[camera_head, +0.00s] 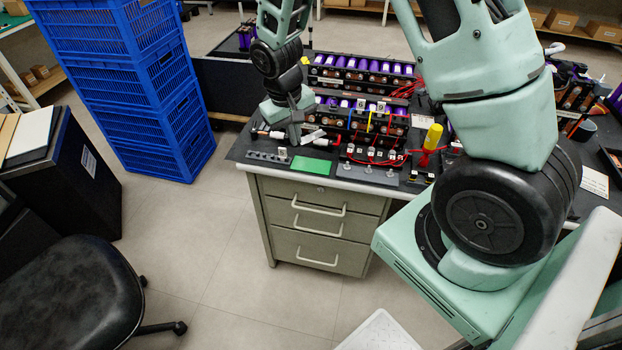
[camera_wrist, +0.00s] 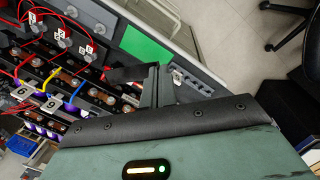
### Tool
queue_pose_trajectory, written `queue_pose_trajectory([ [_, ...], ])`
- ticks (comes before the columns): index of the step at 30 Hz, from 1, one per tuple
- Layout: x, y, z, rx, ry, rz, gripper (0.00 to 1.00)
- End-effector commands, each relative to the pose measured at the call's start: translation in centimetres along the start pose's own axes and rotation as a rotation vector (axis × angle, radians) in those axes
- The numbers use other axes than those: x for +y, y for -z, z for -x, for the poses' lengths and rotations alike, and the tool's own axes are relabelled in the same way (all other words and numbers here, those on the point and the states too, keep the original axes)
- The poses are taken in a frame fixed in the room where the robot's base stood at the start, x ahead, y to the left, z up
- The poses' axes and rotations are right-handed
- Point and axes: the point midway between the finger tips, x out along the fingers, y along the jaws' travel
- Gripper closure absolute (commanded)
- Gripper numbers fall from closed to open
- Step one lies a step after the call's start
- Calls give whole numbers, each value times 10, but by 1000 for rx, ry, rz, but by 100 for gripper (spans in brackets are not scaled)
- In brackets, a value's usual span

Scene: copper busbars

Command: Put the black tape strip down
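My gripper (camera_head: 294,133) is over the left front part of the workbench, next to the battery modules. In the wrist view my gripper (camera_wrist: 153,82) has its fingers together, and the black tape strip (camera_wrist: 125,73) sticks out from them to the left. The strip appears held at one end, with the rest of it free. It lies over the area between the green mat (camera_wrist: 146,45) and the battery module. I cannot tell whether it touches anything below. In the head view a pale flat piece shows beside the fingers; I cannot tell if it is the strip.
The green mat also shows at the bench's front edge (camera_head: 311,165). A battery module (camera_head: 372,120) with red wires and copper busbars stands right of my gripper, with another behind it. A grey slotted rack (camera_head: 268,156) lies left of the mat. Blue crates (camera_head: 140,90) stand left of the bench.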

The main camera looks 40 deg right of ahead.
Motion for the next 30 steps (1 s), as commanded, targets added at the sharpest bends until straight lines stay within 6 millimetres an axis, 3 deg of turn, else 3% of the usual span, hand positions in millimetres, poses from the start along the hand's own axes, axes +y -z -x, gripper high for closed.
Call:
queue_pose_trajectory([
  [5, -1, 1, -10, -4, -3, -12, 100],
  [12, -6, 1, -48, -6, -4, -11, 100],
  [24, -13, 1, -94, -4, -3, -10, 100],
  [30, -14, 2, -98, -1, -3, -12, 100],
])
